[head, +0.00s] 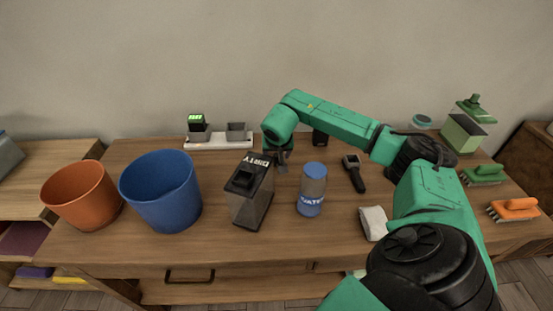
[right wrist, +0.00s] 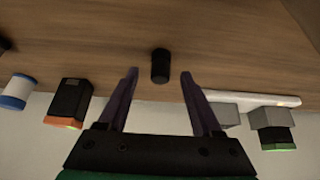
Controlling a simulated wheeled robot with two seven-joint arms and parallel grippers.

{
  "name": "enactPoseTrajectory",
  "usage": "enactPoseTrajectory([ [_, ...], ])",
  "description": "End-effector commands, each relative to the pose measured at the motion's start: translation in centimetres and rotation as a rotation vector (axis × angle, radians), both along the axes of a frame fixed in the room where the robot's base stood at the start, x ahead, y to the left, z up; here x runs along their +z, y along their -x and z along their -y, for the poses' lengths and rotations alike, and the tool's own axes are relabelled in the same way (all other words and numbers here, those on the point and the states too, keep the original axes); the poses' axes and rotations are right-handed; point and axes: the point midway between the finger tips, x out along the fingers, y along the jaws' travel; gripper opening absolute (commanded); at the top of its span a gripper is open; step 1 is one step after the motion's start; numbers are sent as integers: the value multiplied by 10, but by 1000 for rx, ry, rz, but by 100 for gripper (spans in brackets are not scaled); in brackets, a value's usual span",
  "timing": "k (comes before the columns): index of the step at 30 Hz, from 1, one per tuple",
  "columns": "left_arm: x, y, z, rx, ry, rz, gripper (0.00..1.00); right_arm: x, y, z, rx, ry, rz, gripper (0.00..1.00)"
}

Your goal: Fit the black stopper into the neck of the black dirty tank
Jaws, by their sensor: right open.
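The dirty tank (head: 250,208) stands upright on the table in the head view. The black stopper (right wrist: 160,66) is a short dark cylinder on the wooden table in the right wrist view, lying in line with the gap between my fingers. I cannot make it out in the head view. My right gripper (head: 281,160) is just behind and right of the tank; its fingers (right wrist: 160,75) are apart, with nothing gripped. My left gripper is out of view.
A blue-capped water bottle (head: 312,192) stands right of the tank. A blue bucket (head: 160,195) and an orange bucket (head: 82,196) stand left. A white charger base (head: 218,142) is behind. A black handheld tool (head: 354,173) and white cloth (head: 373,223) lie right.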

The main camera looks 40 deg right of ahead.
Motion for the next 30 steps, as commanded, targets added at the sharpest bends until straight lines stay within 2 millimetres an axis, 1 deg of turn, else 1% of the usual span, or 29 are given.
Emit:
enactPoseTrajectory([
  [2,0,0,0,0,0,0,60,0,0,0,0,1,1,66],
  [5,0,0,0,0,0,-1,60,1,0,0,0,1,1,32],
  [6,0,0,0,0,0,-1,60,1,0,0,0,1,1,17],
  [7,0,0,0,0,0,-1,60,1,0,0,0,1,1,5],
  [8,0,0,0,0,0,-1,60,1,0,0,0,1,1,0],
  [17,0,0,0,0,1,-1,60,2,0,0,0,0,2,0],
  [20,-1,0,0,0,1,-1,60,8,-1,0,-1,0,4,0],
  [22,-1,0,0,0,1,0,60,17,-1,0,-1,1,4,0],
  [23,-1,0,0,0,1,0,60,22,-1,0,-2,0,6,0],
  [26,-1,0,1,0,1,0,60,46,-1,0,-1,0,7,0],
  [29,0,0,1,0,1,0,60,80,-2,0,0,-1,11,0],
  [30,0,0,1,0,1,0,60,96,-1,0,-1,-2,12,0],
])
